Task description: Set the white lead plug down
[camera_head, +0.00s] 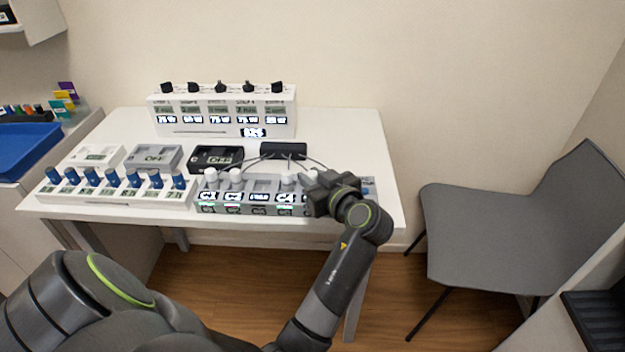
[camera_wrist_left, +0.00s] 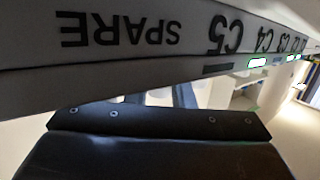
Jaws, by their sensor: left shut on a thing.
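My left gripper (camera_head: 316,192) is over the right part of a grey socket block (camera_head: 262,184) on the table. It is shut on a white lead plug, which its fingers and wrist hide from view. Other white lead plugs stand upright in the block: one above C1 (camera_head: 210,174), one above C2 (camera_head: 237,174) and one near C4 (camera_head: 289,179). No plug shows above the label between C2 and C4. In the left wrist view the block's front edge (camera_wrist_left: 130,32) runs close above my gripper, with upside-down SPARE and C5 labels. My right gripper is not in view.
Dark cables run from a black box (camera_head: 283,150) to the plugs. A white strip with several blue knobs (camera_head: 117,190) stands at left. Three small boxes with displays (camera_head: 155,157) sit behind. A white panel (camera_head: 222,112) stands at the back. A grey chair (camera_head: 490,235) is at right.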

